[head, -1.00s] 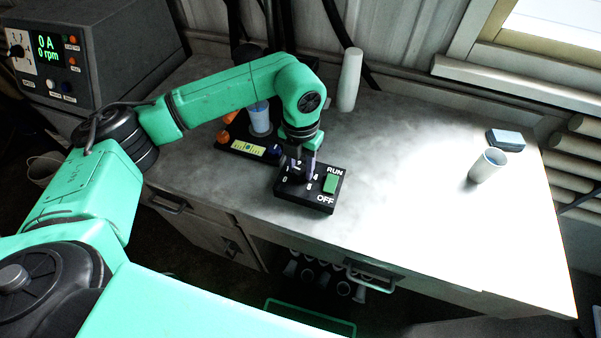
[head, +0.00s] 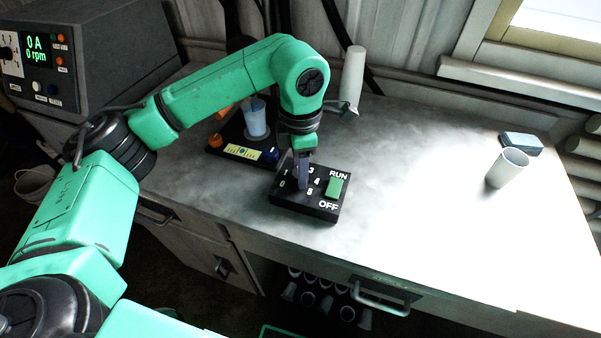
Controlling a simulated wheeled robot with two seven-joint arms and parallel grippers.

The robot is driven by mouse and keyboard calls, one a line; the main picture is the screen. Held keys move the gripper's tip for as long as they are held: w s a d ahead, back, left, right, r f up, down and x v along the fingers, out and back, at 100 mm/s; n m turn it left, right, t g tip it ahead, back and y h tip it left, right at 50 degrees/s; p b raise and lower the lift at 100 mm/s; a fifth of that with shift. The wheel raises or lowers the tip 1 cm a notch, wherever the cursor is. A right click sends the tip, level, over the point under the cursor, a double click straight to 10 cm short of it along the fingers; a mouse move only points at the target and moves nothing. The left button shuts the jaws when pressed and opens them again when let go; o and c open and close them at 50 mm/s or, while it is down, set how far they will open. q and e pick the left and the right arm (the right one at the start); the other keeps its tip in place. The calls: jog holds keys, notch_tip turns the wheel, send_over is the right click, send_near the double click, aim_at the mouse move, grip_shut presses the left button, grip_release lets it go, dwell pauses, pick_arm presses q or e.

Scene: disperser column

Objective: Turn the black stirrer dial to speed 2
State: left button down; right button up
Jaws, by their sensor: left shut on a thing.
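The black control box (head: 285,205) sits on the bench top near its front edge. White speed numbers, a green rocker switch (head: 334,187) and the words RUN and OFF show on its top. My left gripper (head: 302,180) points down over the number side of the box and is shut on the stirrer dial. The fingers hide the dial, so its pointer setting cannot be read. My right gripper is not in view.
Behind the box stands a black stand with a pale cup (head: 256,120). A white cup (head: 507,167) and a blue-grey block (head: 521,143) are at the right. A grey console (head: 95,62) reads 0 A, 0 rpm.

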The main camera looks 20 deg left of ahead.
pick_arm(q)
jog(key=shift+m, duration=0.5)
jog(key=shift+r, duration=0.1)
jog(key=shift+c, duration=2.2)
grip_release()
jog(key=shift+b, duration=0.3)
notch_tip(320, 180, up, 6)
jog(key=shift+f+b, duration=0.25)
jog(key=shift+b, duration=0.1)
notch_tip(320, 180, up, 9)
jog(key=p, duration=0.1)
jog(key=shift+p, duration=0.35)
